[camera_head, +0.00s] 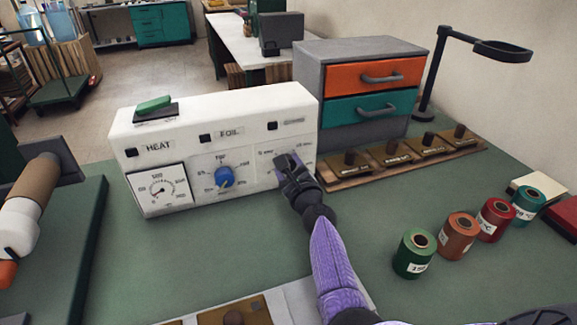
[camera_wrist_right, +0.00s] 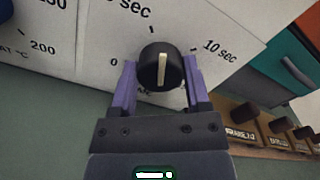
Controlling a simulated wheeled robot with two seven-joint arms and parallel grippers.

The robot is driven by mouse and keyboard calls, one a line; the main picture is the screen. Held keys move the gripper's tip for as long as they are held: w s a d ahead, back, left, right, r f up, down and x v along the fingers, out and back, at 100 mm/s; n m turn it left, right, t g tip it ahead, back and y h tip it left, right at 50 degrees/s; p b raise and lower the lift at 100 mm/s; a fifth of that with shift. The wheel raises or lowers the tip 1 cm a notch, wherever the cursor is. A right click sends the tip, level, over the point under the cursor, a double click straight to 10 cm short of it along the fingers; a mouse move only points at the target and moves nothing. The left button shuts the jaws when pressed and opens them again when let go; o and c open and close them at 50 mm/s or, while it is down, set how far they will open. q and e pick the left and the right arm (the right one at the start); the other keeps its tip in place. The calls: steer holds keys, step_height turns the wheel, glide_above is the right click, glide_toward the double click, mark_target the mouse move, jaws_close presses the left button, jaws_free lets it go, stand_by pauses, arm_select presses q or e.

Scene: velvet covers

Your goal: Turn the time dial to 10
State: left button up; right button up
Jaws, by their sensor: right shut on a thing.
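The time dial (camera_wrist_right: 162,68) is a round black knob with a pale pointer line, on the front of the white control box (camera_head: 218,112). In the right wrist view its pointer stands almost upright, tilted slightly. The "10 sec" mark (camera_wrist_right: 220,52) lies to the dial's upper right and "0" to its left. A mark ending in "sec" lies above. My right gripper (camera_wrist_right: 159,88) is shut on the dial, a purple finger on each side. In the head view the gripper (camera_head: 290,168) covers the dial. My left gripper is not in view.
A blue foil knob (camera_head: 224,177) and a heat gauge (camera_head: 160,189) sit left of the dial. A wooden rack (camera_head: 345,183) with dark-handled stamps and a drawer cabinet (camera_head: 309,75) stand right. Several foil rolls (camera_head: 414,253) stand at the right. The middle green tabletop (camera_head: 180,255) is clear.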

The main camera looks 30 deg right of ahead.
steer(key=m+p, duration=0.1)
steer(key=m, duration=0.4)
steer(key=shift+m, duration=0.3)
steer(key=m+p, duration=0.1)
steer(key=m, duration=0.2)
steer(key=shift+m, duration=1.2)
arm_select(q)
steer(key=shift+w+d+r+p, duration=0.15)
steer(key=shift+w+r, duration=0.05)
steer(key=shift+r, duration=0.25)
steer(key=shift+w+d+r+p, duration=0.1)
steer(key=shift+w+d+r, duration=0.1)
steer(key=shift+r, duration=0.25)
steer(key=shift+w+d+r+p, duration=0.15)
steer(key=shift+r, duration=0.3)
arm_select(e)
steer(key=shift+f+m, duration=0.1)
steer(key=shift+m, duration=0.6)
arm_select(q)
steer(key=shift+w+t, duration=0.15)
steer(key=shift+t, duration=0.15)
arm_select(e)
steer(key=o, duration=0.8)
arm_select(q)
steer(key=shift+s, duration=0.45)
arm_select(e)
steer(key=o, duration=0.5)
